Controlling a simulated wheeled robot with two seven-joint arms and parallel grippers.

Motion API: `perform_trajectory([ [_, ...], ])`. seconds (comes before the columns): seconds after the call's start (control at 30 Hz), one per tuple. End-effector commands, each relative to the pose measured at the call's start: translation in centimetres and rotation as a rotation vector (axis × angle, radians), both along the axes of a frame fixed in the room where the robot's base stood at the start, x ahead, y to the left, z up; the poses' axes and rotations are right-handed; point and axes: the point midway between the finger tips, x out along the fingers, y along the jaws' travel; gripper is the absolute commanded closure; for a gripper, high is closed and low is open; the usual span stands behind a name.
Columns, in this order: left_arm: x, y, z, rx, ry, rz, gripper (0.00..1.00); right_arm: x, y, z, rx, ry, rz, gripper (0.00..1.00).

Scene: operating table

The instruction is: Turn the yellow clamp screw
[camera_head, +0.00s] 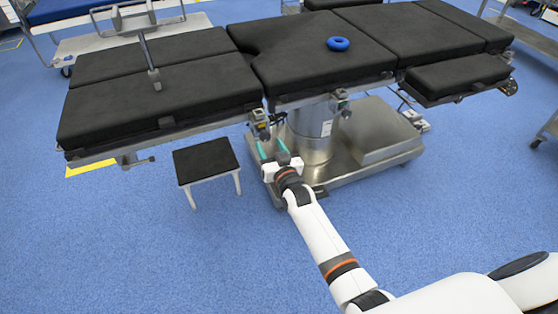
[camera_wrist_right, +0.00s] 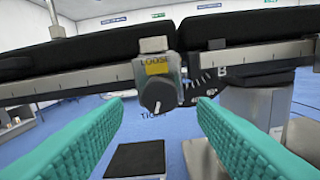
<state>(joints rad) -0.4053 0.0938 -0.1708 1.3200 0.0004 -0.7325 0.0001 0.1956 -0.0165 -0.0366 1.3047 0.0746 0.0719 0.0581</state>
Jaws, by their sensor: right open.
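The clamp screw (camera_wrist_right: 158,95) is a dark round knob with a white pointer line, below a yellow patch marked "LOOSE" on the clamp (camera_wrist_right: 157,66). Part of a second marking shows below the knob. The clamp hangs on the metal side rail of the operating table, and it also shows in the head view (camera_head: 260,122). My right gripper (camera_head: 271,147) is open, just below and in front of the clamp. In the wrist view its teal fingers (camera_wrist_right: 162,101) stand to either side of the knob, apart from it, with nothing between them. My left gripper is not in view.
The black-padded operating table (camera_head: 320,58) carries a blue ring (camera_head: 338,44). Its side rail (camera_wrist_right: 90,77) runs across above my fingers. The table's metal column (camera_head: 312,135) and base stand right of my gripper. A black-topped stool (camera_head: 206,161) stands to the left.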

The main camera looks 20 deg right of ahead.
Motion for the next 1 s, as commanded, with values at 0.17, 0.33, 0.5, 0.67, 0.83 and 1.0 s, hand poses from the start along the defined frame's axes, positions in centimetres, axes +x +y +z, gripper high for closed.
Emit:
perform_trajectory([
  [0.17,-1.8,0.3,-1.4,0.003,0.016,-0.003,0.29,-4.1,-0.1,0.1,-0.001,0.004,0.001,0.48],
  [0.33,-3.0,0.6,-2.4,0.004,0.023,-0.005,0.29,-7.0,-0.3,0.0,0.000,0.003,0.000,0.48],
  [0.5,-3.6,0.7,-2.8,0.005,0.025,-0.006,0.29,-8.4,-0.3,0.0,0.000,0.002,0.000,0.48],
  [0.67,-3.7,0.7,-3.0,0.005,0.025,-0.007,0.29,-8.7,-0.3,0.0,0.000,0.002,0.000,0.48],
  [0.83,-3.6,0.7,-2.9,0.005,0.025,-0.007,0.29,-8.7,-0.3,-0.1,0.000,0.002,0.000,0.48],
  [1.0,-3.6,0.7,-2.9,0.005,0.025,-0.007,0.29,-8.7,-0.3,-0.1,0.000,0.002,0.000,0.48],
])
